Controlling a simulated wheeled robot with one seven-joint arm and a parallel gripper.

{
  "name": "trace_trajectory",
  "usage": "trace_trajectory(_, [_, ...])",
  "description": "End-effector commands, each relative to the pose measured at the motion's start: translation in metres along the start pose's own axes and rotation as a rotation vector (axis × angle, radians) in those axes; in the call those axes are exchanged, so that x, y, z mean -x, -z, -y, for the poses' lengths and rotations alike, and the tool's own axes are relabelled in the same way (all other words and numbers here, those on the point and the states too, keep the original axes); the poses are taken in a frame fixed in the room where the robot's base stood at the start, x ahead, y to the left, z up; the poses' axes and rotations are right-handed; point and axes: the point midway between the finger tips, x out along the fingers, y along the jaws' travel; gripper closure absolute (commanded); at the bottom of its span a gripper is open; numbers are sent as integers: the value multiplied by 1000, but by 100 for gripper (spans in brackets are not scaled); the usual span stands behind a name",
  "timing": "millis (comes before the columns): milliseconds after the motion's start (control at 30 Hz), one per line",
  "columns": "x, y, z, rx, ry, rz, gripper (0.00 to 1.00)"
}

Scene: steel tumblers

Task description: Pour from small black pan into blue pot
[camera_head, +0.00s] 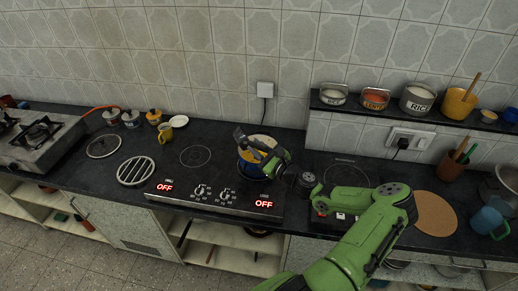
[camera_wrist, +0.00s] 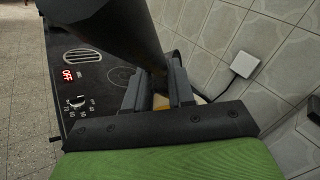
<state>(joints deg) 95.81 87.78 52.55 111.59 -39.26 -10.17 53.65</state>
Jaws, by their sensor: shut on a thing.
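The blue pot (camera_head: 244,169) stands on the right side of the black cooktop, with a pale yellowish inside showing. My gripper (camera_head: 262,149) is over the pot and shut on the small black pan (camera_head: 240,136). The pan appears tilted above the pot's left rim. In the wrist view the pan (camera_wrist: 112,35) is a large dark shape filling the top, in front of my gripper's fingers (camera_wrist: 156,90). A bit of yellow shows between the fingers. The pan's inside and any contents are hidden in both views.
The cooktop (camera_head: 215,183) has knobs and red OFF displays at its front. A yellow mug (camera_head: 165,134) and white saucer (camera_head: 178,121) stand to the left. A shelf (camera_head: 375,107) with bowls hangs at the right. A round wooden board (camera_head: 434,214) lies on the right counter.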

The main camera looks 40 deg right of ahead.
Motion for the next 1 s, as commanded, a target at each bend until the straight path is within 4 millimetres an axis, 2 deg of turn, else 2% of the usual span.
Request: trace_trajectory(1000, [5,2,13,-105,19,37,100])
